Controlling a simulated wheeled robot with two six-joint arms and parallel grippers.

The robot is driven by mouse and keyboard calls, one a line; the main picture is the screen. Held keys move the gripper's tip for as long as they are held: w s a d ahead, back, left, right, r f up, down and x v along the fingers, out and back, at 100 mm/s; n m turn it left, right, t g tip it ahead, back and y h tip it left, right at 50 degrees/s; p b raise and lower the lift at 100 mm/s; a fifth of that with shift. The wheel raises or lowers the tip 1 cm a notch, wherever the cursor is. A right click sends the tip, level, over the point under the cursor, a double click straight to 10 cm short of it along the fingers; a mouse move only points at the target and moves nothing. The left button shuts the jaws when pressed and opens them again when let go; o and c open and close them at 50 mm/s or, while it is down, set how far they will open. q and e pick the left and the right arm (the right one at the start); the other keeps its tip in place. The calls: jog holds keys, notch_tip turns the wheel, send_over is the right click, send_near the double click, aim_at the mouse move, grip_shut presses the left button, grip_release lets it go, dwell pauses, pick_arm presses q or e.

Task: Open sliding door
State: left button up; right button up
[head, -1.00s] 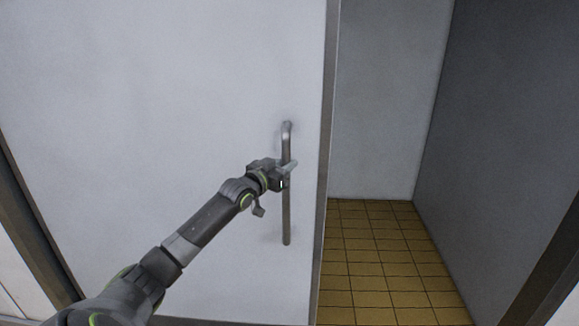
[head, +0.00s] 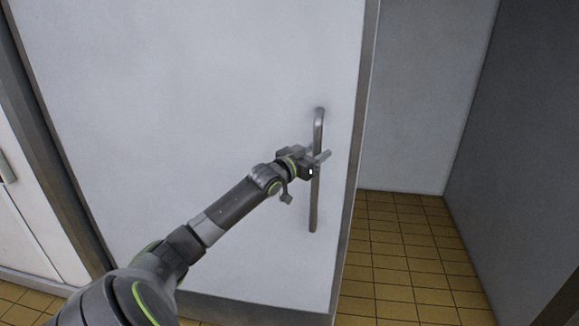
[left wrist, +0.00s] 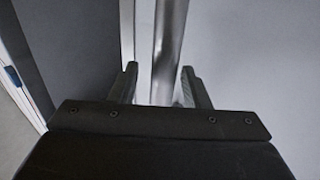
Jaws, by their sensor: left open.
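The sliding door (head: 200,90) is a plain white panel with a grey metal edge, and there is an opening to its right. Its handle (head: 314,215) is an upright metal bar near the right edge of the panel. My left gripper (head: 322,157) is at the upper half of the bar. In the left wrist view the open fingers (left wrist: 158,88) stand on either side of the handle (left wrist: 168,45), with a gap visible at the left finger. My right gripper is not in view.
Through the opening I see a yellow tiled floor (head: 400,250), a grey back wall (head: 425,90) and a darker side wall (head: 520,150). A dark frame post (head: 55,150) and another white panel with a handle (head: 7,167) are at the left.

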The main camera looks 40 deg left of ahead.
pick_arm(q)
jog(key=s, duration=1.5)
jog(key=shift+s+p, duration=0.3)
jog(key=shift+s, duration=0.1)
jog(key=shift+d, duration=0.1)
dwell(0.5)
